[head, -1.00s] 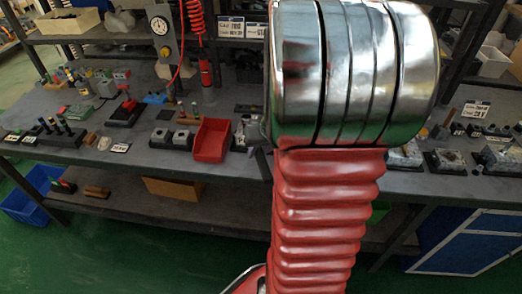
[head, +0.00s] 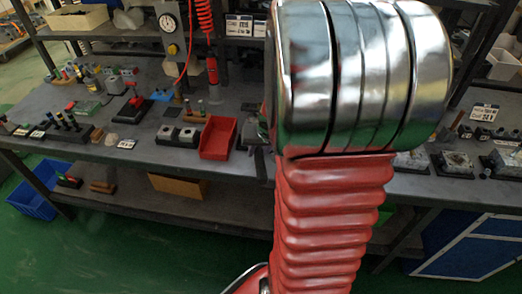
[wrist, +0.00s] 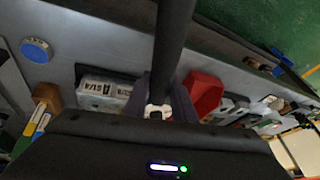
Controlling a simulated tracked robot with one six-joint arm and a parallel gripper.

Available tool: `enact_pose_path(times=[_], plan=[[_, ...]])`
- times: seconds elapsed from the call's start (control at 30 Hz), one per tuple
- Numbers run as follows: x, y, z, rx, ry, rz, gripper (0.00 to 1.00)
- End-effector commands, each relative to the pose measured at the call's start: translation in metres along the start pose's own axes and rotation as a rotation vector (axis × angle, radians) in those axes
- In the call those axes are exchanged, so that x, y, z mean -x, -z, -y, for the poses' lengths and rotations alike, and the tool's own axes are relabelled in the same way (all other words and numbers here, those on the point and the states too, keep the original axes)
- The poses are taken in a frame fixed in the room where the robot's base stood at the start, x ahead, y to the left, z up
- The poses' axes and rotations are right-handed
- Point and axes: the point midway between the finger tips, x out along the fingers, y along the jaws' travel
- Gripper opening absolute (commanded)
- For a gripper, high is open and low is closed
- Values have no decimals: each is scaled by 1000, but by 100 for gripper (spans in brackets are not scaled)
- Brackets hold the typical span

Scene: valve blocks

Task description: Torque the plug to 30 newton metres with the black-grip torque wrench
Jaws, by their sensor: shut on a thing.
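In the wrist view my gripper (wrist: 160,100) is shut on a long black bar, which looks like the grip of the torque wrench (wrist: 174,40). The bar runs from between the fingers to the top edge of the view. A small pale metal part shows between the fingers. The wrench head is not visible, and I cannot make out the plug. A grey block with a label (wrist: 106,88) lies beside the left finger. In the head view my own arm hides the gripper and whatever it holds.
A red bin (head: 218,138) stands on the grey bench (head: 75,150), with small blocks (head: 178,134) beside it and more fittings to the right. A gauge (head: 168,23) stands behind. A blue round piece (wrist: 36,50) lies at upper left in the wrist view. Green floor is free in front.

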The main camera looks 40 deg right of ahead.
Motion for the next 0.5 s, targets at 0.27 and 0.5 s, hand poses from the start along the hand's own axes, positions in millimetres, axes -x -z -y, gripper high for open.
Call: enact_pose_path(times=[0.27, 0.5], plan=[[-1, 0, 9, -48, -21, -11, 0], [-1, 0, 12, -68, -28, -14, 0]])
